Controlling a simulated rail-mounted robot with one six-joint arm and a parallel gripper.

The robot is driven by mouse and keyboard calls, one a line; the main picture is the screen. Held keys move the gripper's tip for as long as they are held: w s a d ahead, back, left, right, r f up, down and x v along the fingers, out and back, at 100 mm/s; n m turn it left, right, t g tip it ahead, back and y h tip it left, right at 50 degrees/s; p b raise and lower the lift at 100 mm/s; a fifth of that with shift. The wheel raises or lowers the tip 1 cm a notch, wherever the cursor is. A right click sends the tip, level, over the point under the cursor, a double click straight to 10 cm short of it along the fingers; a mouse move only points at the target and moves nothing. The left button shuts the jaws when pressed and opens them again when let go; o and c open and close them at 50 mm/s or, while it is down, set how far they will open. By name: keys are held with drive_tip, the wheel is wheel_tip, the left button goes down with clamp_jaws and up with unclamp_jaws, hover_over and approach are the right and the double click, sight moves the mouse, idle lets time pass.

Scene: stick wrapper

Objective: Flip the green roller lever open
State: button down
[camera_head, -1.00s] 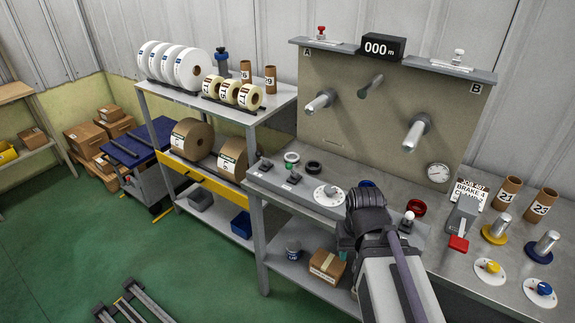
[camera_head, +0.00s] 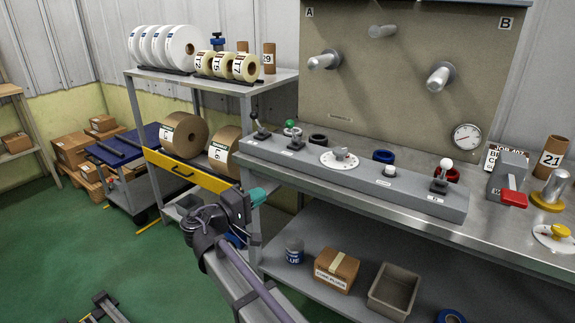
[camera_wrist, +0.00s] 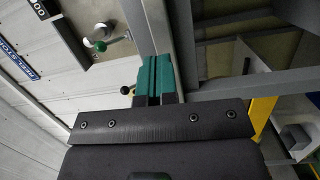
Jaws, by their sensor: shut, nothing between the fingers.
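The green-knobbed lever (camera_head: 291,128) stands on the left part of the grey control box, beside a black-knobbed lever (camera_head: 256,122). In the wrist view the green knob (camera_wrist: 100,46) is at the upper left on its metal stem, with the black knob (camera_wrist: 127,90) nearer to the fingers. My gripper (camera_head: 259,196) has teal fingertips and is in front of the bench's left front edge, below and apart from the green lever. In the wrist view my gripper (camera_wrist: 154,78) is shut and empty, its two teal fingers side by side.
The control box (camera_head: 345,178) also carries a white dial (camera_head: 340,158) and a white-knobbed lever (camera_head: 445,165). A cardboard box (camera_head: 336,270) and a grey bin (camera_head: 394,290) sit on the bench's lower shelf.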

sight(287, 127)
wheel_tip(287, 127, up, 7)
drive_tip(key=w+a+t+h, duration=0.1)
drive_tip(key=a+t+h, duration=0.1)
drive_tip(key=t, duration=0.2)
drive_tip(key=shift+a+n+h+p, duration=0.3)
drive_tip(key=shift+a+p, duration=0.1)
drive_tip(key=shift+w, duration=0.1)
drive_tip(key=p+x, duration=0.6)
drive_tip(key=x, duration=0.7)
drive_tip(key=shift+r, duration=0.15)
drive_tip(key=shift+w+d+r, duration=0.1)
drive_tip(key=shift+w+d, duration=0.2)
drive_tip(key=shift+d, duration=0.05)
